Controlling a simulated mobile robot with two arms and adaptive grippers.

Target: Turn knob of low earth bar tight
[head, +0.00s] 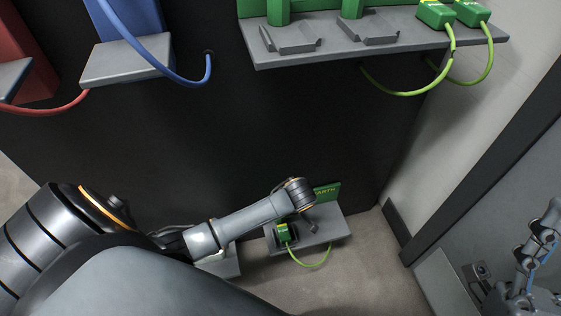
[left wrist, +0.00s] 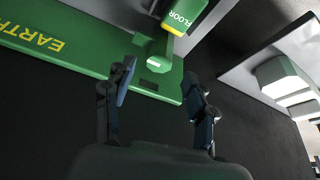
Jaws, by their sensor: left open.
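The low earth bar (head: 327,190) is a green plate marked EARTH, standing at the back of a low grey shelf. In the left wrist view the bar (left wrist: 95,65) runs across the upper left, its yellow lettering upside down. A green fitting (left wrist: 152,48), which looks like the knob, stands out from it beyond my fingertips. My left gripper (left wrist: 160,85) is open, its two dark fingers spread with nothing between them. In the head view the left gripper (head: 308,222) is small at the bar, and its wrist hides part of it. My right gripper (head: 538,245) seems to show at the right edge.
The low grey shelf (head: 325,232) also carries a small green block (head: 283,233) with a light green cable (head: 315,264). A green block marked FLOOR (left wrist: 183,14) is beside the fitting. A higher grey shelf (head: 370,45) overhangs at the top.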

